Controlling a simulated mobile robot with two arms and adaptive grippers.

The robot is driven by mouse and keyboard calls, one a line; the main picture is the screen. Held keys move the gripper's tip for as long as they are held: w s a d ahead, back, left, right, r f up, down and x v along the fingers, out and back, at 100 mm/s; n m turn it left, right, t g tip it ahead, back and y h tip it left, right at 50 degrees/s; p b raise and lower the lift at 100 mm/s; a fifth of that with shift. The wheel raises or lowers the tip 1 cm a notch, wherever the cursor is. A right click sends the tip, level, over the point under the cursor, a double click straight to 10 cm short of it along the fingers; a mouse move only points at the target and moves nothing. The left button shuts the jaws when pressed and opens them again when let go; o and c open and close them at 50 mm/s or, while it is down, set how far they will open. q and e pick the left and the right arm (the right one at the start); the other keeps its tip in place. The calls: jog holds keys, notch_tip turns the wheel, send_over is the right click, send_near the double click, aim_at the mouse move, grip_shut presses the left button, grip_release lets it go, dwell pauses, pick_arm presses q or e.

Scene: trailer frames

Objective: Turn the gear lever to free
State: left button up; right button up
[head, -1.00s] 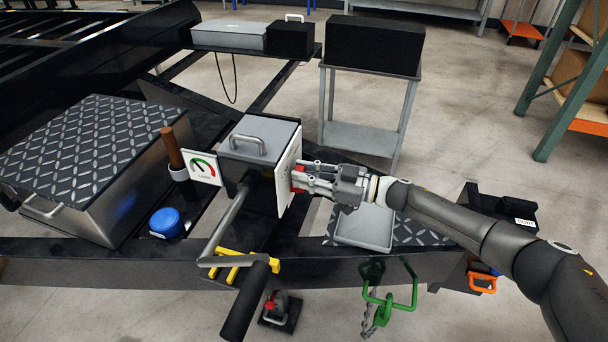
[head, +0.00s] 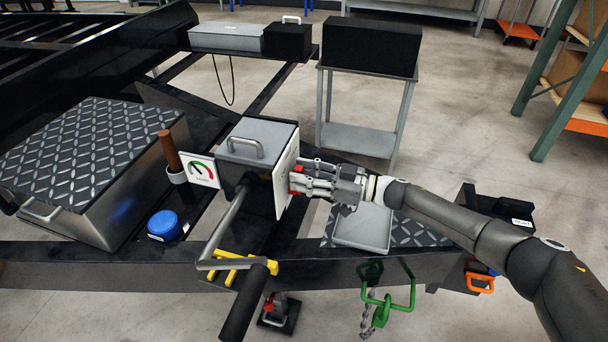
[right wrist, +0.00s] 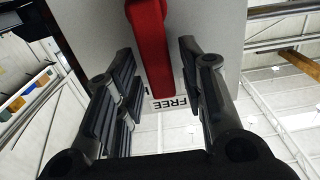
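The red gear lever (right wrist: 150,45) shows in the right wrist view in front of a pale panel, with its narrow end near a "FREE" label (right wrist: 172,103). Part of another label is hidden behind the left finger. My right gripper (right wrist: 158,62) has one finger on each side of the lever, with gaps visible, so it is open around it. In the head view my right gripper (head: 298,181) is at the white panel (head: 286,178) on the grey winch box (head: 262,133); bits of red show among its fingers. My left gripper is out of view.
A crank arm with a black handle (head: 244,303) extends forward from the box. A gauge (head: 202,171), a blue cap (head: 164,224) and a tread-plate box (head: 85,150) stand left. A grey tray (head: 364,233) lies below my right forearm; a green hook (head: 390,300) hangs in front.

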jog(key=shift+d, duration=0.1)
jog(key=v, duration=1.2)
